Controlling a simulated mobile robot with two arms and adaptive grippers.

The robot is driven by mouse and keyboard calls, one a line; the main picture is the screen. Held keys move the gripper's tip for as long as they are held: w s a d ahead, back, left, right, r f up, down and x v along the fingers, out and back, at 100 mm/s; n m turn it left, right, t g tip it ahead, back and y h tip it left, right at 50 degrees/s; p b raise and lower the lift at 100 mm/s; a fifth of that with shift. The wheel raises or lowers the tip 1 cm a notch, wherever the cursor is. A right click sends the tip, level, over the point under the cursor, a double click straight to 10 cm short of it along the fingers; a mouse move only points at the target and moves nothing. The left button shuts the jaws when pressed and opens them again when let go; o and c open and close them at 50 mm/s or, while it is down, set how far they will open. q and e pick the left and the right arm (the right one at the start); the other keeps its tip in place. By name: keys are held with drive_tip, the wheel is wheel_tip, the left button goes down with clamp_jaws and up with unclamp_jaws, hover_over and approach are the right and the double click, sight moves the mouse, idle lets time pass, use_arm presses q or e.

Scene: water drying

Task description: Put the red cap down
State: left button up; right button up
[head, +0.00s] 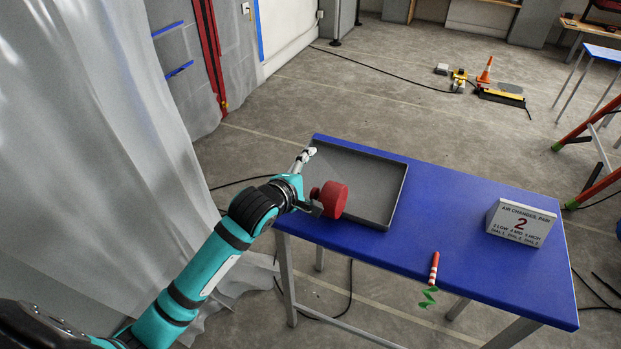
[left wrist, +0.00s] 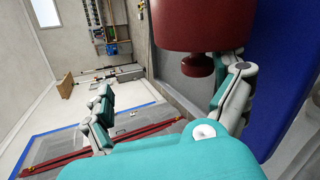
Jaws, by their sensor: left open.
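The red cap (head: 332,198) is a thick round disc with a smaller knob on its side. In the head view it overlaps the near left part of the grey tray (head: 396,198); I cannot tell whether it rests there. My left gripper (head: 308,180) is open, left of the cap, at the tray's left edge. In the left wrist view its fingers (left wrist: 168,98) are wide apart. The cap (left wrist: 203,25) shows there beside the right finger, with its knob close to that finger; whether they touch is unclear. My right gripper is not in view.
The tray lies on the left part of a blue table (head: 450,200). A white sign (head: 521,224) marked 2 stands at the right. A red marker-like stick (head: 434,268) lies at the front edge. The table between tray and sign is clear. A translucent curtain (head: 90,130) hangs at left.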

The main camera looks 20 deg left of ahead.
use_arm(q)
drive_tip(key=v, duration=1.2)
drive_tip(key=shift+f, duration=0.1)
clamp_jaws()
idle(0.4)
idle(0.3)
